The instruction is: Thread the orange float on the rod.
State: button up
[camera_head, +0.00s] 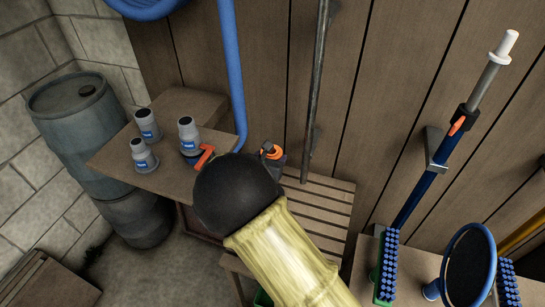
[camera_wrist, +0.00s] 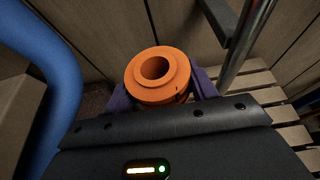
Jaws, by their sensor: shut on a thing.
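The orange float (camera_wrist: 180,78) is a stepped ring with a round hole, seen in the wrist view with the hole facing up toward the camera. My gripper (camera_wrist: 161,94) is shut on it, with a purple finger on each side. In the head view only a bit of the float (camera_head: 271,151) shows past my dark arm joint, which hides most of the gripper. The grey metal rod (camera_head: 318,90) stands nearly upright before the wooden wall, just right of the float in the picture. The rod (camera_wrist: 247,42) is also right of the float in the wrist view, apart from it.
A slatted bench (camera_head: 325,205) lies below the rod. A blue hose (camera_head: 231,70) hangs left of the float. A wooden stand (camera_head: 115,155) holds bottles (camera_head: 188,135) and a small orange item (camera_head: 204,157). A barrel (camera_head: 75,115) is left; a blue pole (camera_head: 425,180) and brushes (camera_head: 388,262) are right.

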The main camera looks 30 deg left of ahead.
jog(key=shift+s+r, duration=0.1)
jog(key=shift+s, duration=0.05)
jog(key=shift+w+d+b, duration=0.15)
jog(key=shift+w+b, duration=0.1)
jog(key=shift+b, duration=0.1)
dwell(0.3)
dwell(0.4)
jog(key=shift+f+b, duration=0.45)
jog(key=shift+f, duration=0.05)
jog(key=shift+s+f, duration=0.1)
jog(key=shift+f+b, duration=2.65)
jog(key=shift+f, duration=0.15)
jog(key=shift+f, duration=0.2)
